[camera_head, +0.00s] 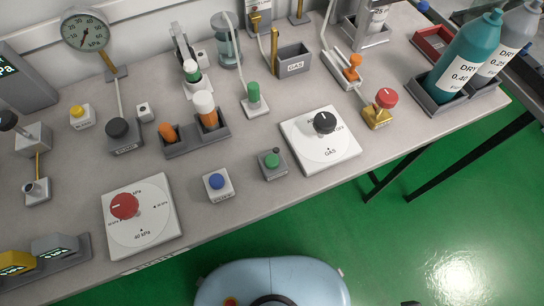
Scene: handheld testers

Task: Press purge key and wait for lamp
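Several push keys stand on the grey bench, and their small labels are too blurred to read, so I cannot tell for certain which is the purge key. A blue key (217,182) sits on a pale box near the front edge. A green key (271,161) sits on a grey box to its right, with a small dark round spot, possibly an unlit lamp (276,151), behind it. A yellow key (77,112) sits on a white box at the back left. No lamp is clearly lit. Neither of my grippers is in view.
A red dial (124,206) on a white plate stands left of the blue key, and a black GAS dial (325,123) right of the green one. Behind are a holder with orange tubes (208,119) and a pressure gauge (85,30). Bottles (467,62) stand right.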

